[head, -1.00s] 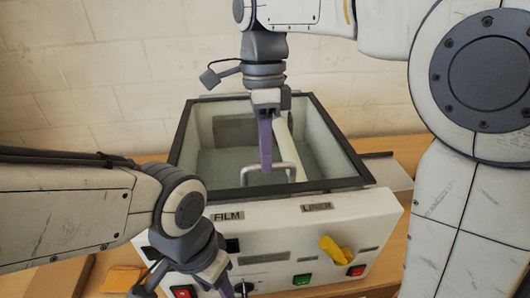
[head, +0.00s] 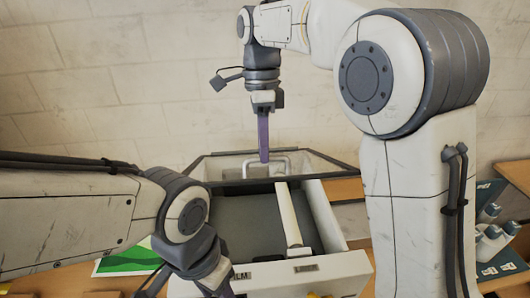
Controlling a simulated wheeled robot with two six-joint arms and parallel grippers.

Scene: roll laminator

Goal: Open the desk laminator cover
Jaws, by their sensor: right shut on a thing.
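The laminator (head: 335,262) is a white box low in the middle of the head view, with FILM and LINER labels on its front. Its dark-framed clear cover (head: 335,163) is raised and tilted back at the rear, leaving the dark bed (head: 250,225) and a pale bar uncovered. My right gripper (head: 264,158) points down from above, shut on the cover's metal handle (head: 282,165); its purple fingers hide part of it. My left gripper (head: 222,290) is at the front left of the laminator, cut by the lower edge, so its jaws are unclear.
A green-and-white sheet (head: 130,262) lies on the wooden table at left. Several grey-white items (head: 492,243) stand on a dark surface at the right. A pale brick wall closes off the back. My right arm covers much of the right side.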

